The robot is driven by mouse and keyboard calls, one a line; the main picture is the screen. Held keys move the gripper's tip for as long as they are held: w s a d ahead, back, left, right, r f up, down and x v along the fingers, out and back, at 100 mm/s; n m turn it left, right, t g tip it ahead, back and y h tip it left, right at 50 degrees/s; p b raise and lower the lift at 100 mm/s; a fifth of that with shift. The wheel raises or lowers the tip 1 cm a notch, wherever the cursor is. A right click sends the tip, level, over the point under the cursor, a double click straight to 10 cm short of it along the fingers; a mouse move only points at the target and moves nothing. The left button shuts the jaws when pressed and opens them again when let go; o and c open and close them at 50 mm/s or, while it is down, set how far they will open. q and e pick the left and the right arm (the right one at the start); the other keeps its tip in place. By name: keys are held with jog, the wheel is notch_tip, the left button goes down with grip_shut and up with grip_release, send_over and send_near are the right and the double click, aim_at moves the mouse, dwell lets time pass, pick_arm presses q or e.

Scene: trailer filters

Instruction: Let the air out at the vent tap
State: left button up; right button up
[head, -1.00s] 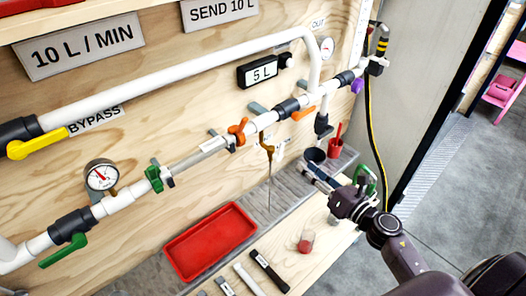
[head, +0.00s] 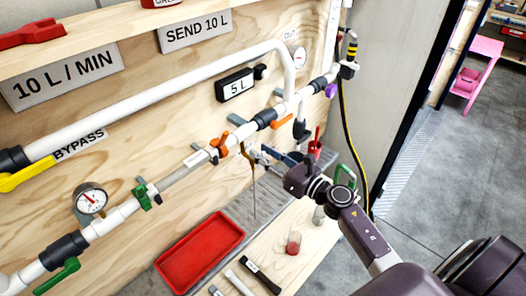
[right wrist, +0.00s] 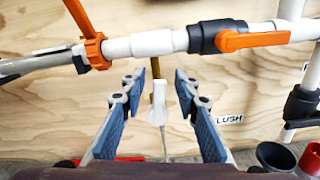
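A small brass tap (head: 246,153) hangs under the white pipe, with a thin tube running down from it. I take it for the vent tap; no label on it is readable. In the right wrist view its brass stem (right wrist: 156,69) and a white lever-like piece (right wrist: 158,103) show. My right gripper (head: 265,154) is open, close to the right of the tap in the head view. In the right wrist view the blue-padded fingers (right wrist: 160,85) stand on either side of the white piece, with gaps visible; contact is not seen. My left gripper is out of view.
An orange clamp (head: 219,146) and an orange-handled valve (head: 281,120) sit on the pipe beside the tap. A red tray (head: 200,251) lies below. A red cup (head: 315,147) stands beyond my gripper. A pressure gauge (head: 91,200) is at left.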

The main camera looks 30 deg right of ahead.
grip_shut()
dwell(0.5)
jog(key=w+d+f+m+b, duration=0.1)
jog(key=d+f+m, duration=0.2)
jog(key=m, duration=1.2)
jog(key=shift+w+d+f+m+b, duration=0.15)
jog(key=shift+d+f+m+b, duration=0.2)
jog(key=shift+f, duration=0.5)
jog(key=shift+a+m, duration=0.1)
jog(key=shift+m, duration=0.15)
